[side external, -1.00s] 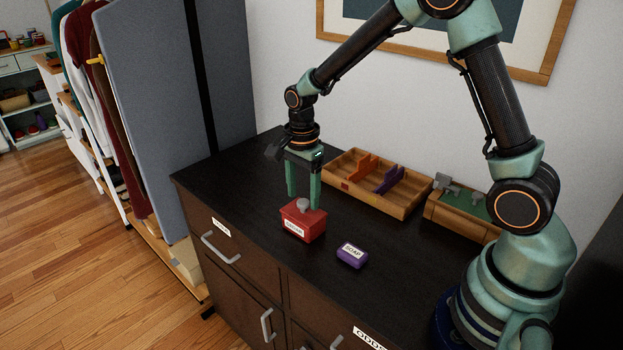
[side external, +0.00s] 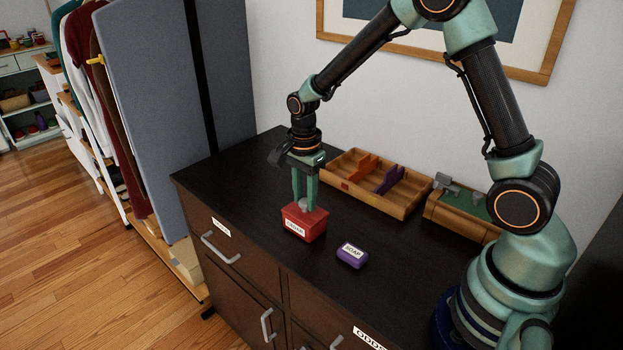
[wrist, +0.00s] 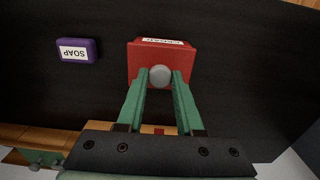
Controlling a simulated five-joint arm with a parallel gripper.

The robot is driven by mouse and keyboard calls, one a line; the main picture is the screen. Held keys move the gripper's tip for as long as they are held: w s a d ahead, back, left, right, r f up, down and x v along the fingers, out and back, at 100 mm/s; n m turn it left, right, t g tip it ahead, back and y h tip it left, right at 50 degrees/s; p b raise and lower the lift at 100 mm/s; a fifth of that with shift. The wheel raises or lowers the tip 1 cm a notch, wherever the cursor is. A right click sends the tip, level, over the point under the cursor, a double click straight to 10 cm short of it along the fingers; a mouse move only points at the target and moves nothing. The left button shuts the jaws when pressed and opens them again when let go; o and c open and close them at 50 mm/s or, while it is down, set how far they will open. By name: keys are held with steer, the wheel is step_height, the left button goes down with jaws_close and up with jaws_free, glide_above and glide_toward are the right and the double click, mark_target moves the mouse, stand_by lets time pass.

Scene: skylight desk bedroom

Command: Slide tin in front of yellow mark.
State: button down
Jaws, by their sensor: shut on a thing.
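The red tin (side external: 304,223) with a white label and a round grey knob (wrist: 160,76) on its lid stands upright on the dark cabinet top. In the wrist view the tin (wrist: 150,58) is at the upper middle. My gripper (side external: 304,205) comes down from above, its green fingers shut on the knob. In the wrist view the fingertips (wrist: 160,78) are on either side of the knob. The tin appears to rest on the surface. I cannot make out a yellow mark in either current view.
A purple soap box (side external: 352,255) lies right of the tin, nearer the front edge. A wooden divided tray (side external: 408,205) with orange and purple dividers and a red mark on its front stands behind. A green-topped wooden box (side external: 445,213) is beside it. Dark surface left of the tin is clear.

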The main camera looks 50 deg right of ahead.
mark_target(318, 207)
steer(key=shift+s+d, duration=0.25)
steer(key=shift+d, duration=0.35)
steer(key=shift+s+d, duration=0.15)
steer(key=shift+d, duration=0.15)
steer(key=shift+s+d, duration=0.15)
steer(key=shift+d, duration=0.15)
steer(key=shift+s+d, duration=0.15)
steer(key=shift+d, duration=0.15)
steer(key=shift+s+d, duration=0.15)
steer(key=shift+d, duration=0.15)
steer(key=shift+s+d, duration=0.15)
steer(key=shift+d, duration=0.15)
steer(key=shift+s+d, duration=0.15)
steer(key=shift+d, duration=0.15)
steer(key=shift+s+d, duration=0.15)
steer(key=shift+d, duration=0.15)
steer(key=shift+s+d, duration=0.15)
steer(key=shift+d, duration=0.15)
